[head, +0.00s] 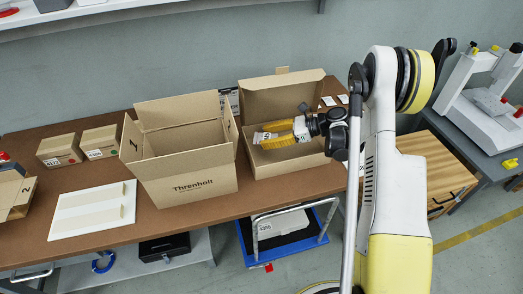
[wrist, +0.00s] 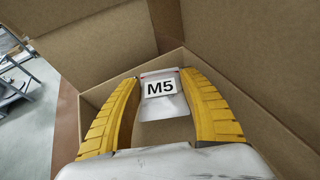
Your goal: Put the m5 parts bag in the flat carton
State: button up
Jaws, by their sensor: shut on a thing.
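My gripper (head: 281,132) has yellow ribbed fingers and reaches in over the flat open carton (head: 290,95) on the bench. In the wrist view my gripper (wrist: 162,100) is shut on the M5 parts bag (wrist: 160,85), a small clear-grey bag with a white label reading M5. The bag hangs between the fingertips, with the cardboard walls of the carton (wrist: 95,45) around and beyond it. In the head view the bag (head: 262,137) shows as a pale patch at the fingertips. I cannot tell whether it touches the carton floor.
A taller open carton marked Threnholt (head: 190,185) stands just left of the flat carton. Two small closed boxes (head: 60,149) and a white board (head: 92,209) lie farther left on the brown bench (head: 155,225). Small white cards (head: 328,101) lie at the flat carton's right.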

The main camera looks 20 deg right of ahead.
aim_at(261, 149)
jog(key=shift+w+a+f, duration=0.6)
jog(key=shift+a, duration=0.1)
notch_tip(261, 149, down, 4)
jog(key=b, duration=0.2)
jog(key=shift+b, duration=0.35)
jog(key=o, duration=1.1)
jog(key=shift+f, duration=0.1)
jog(key=shift+o, duration=0.2)
